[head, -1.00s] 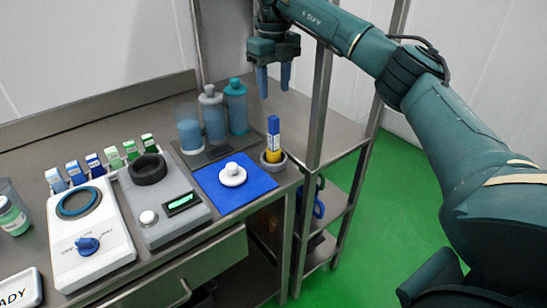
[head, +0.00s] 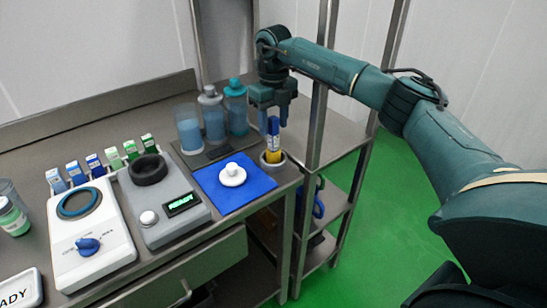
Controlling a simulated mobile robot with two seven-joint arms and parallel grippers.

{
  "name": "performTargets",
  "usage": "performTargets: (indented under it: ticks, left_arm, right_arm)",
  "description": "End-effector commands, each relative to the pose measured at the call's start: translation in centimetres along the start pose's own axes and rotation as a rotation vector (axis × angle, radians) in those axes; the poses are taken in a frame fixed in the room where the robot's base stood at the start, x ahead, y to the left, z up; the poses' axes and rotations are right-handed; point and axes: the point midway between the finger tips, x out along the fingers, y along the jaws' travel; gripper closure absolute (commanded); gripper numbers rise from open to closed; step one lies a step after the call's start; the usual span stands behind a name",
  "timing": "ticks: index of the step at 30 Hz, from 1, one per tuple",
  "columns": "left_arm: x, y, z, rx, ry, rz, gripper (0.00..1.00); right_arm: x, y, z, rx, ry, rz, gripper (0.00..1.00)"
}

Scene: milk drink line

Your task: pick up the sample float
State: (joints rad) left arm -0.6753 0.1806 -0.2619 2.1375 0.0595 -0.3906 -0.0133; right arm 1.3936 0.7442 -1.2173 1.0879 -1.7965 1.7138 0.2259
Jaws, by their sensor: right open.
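The sample float, which I take to be the upright blue-and-yellow piece (head: 272,156), stands in a small grey ring holder (head: 273,166) at the right end of the steel bench. Its blue upper part shows between the fingers of my right gripper (head: 273,122). The gripper points down from above, open, with its fingers around the top of the float. I cannot tell whether a finger touches it. My left gripper is out of view.
A blue mat (head: 243,197) with a white knobbed lid (head: 233,175) lies left of the holder. Bottles (head: 236,110) stand on a dark tray behind. A steel shelf post (head: 316,110) rises close on the right.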

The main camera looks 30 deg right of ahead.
Motion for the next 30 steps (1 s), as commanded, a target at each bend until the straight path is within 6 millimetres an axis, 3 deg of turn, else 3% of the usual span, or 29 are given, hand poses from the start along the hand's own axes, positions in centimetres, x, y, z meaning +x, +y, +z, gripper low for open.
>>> performTargets:
  ticks: [17, 30]
  left_arm:
    - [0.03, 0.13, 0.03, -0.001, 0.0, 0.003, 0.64]
    - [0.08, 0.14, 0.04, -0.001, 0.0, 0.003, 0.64]
  right_arm:
    - [-0.06, 0.01, 0.01, 0.0, 0.0, 0.0, 1.0]
    - [-0.71, 0.02, 0.08, 0.0, -0.003, 0.001, 1.0]
